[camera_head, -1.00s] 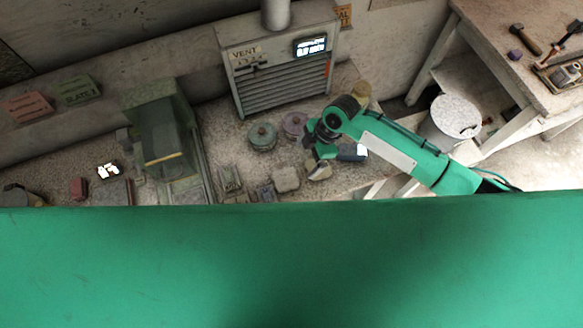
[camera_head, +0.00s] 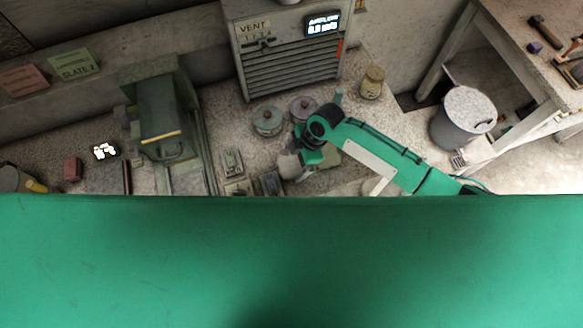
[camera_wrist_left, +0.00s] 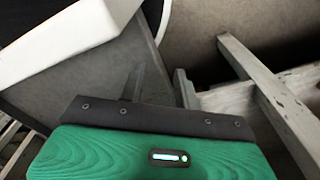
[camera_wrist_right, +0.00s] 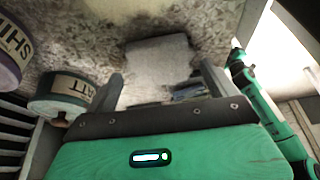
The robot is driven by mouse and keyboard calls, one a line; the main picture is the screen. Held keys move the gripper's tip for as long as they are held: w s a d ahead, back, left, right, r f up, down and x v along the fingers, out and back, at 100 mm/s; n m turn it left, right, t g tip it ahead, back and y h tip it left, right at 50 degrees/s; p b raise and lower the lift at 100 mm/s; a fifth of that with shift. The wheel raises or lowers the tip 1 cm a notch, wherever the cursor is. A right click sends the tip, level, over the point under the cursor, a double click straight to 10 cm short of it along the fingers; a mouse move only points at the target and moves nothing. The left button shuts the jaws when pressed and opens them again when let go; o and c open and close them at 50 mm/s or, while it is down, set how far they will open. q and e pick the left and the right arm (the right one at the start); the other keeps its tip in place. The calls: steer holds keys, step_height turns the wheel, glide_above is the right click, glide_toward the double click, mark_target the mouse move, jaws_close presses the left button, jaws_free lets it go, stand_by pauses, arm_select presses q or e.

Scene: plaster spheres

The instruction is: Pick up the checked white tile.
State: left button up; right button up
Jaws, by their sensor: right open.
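A pale grey-white squarish tile (camera_wrist_right: 158,62) lies flat on the speckled bench; I cannot make out a check pattern on it. In the head view it shows partly (camera_head: 289,166) at the left of my right gripper (camera_head: 302,162), which hides some of it. In the right wrist view my right gripper (camera_wrist_right: 162,82) is open and empty, its fingers wide apart, with the tile ahead between them. My left gripper (camera_wrist_left: 159,80) is open and empty in the left wrist view, away from the bench top; it is not in the head view.
Two round lidded tins, greenish (camera_head: 268,120) and purple (camera_head: 303,108), stand behind my right gripper. Small blocks (camera_head: 235,187) lie left of the tile. A vent cabinet (camera_head: 290,60), a jar (camera_head: 371,82) and a bucket (camera_head: 464,118) stand around. A dark piece with bright white patches (camera_head: 104,152) lies far left.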

steer(key=shift+b+x, duration=0.4)
steer(key=shift+x, duration=0.6)
steer(key=c, duration=1.1)
arm_select(q)
steer(key=shift+w+a+f, duration=0.15)
steer(key=shift+f, duration=0.25)
steer(key=shift+w+a+f, duration=0.1)
steer(key=shift+w+f, duration=0.05)
steer(key=shift+f, duration=0.2)
steer(key=shift+r, duration=0.1)
arm_select(e)
steer(key=shift+r, duration=0.15)
